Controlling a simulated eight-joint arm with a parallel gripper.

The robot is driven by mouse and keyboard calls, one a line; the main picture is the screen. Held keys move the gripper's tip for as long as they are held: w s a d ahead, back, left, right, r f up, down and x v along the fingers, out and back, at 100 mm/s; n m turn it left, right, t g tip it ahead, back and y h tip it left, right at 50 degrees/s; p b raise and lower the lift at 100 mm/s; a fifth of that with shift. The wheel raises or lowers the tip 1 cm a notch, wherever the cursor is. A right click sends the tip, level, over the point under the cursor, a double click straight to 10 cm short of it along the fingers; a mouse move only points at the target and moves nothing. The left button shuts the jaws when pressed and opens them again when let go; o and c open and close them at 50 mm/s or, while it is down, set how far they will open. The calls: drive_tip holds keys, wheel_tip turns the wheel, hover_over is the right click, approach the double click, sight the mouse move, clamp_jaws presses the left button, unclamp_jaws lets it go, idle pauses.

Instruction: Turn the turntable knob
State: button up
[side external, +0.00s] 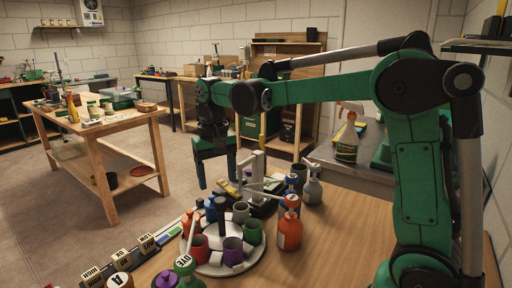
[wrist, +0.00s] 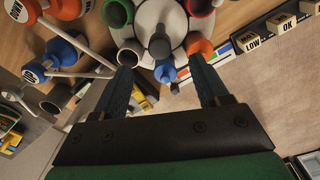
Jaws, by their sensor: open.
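The turntable (side external: 222,270) is a round pale disc on the wooden table, carrying several coloured cups and small bottles. A dark grey upright knob (side external: 221,208) stands up from it near the middle. In the wrist view the knob (wrist: 159,46) shows as a dark rounded post over the pale disc (wrist: 147,14), just beyond the fingertips. My gripper (side external: 217,182) is above the turntable, pointing down, fingers apart and empty. In the wrist view my gripper (wrist: 159,70) has the knob in line with the gap between its fingers. I cannot tell the exact height between them.
Labelled blocks (side external: 122,256) line the table's left edge. A white upright stand (side external: 258,165) is close behind my gripper.

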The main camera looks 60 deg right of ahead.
sight(220, 199)
drive_tip(key=shift+d+f, duration=0.1)
drive_tip(key=shift+f, duration=2.75)
clamp_jaws()
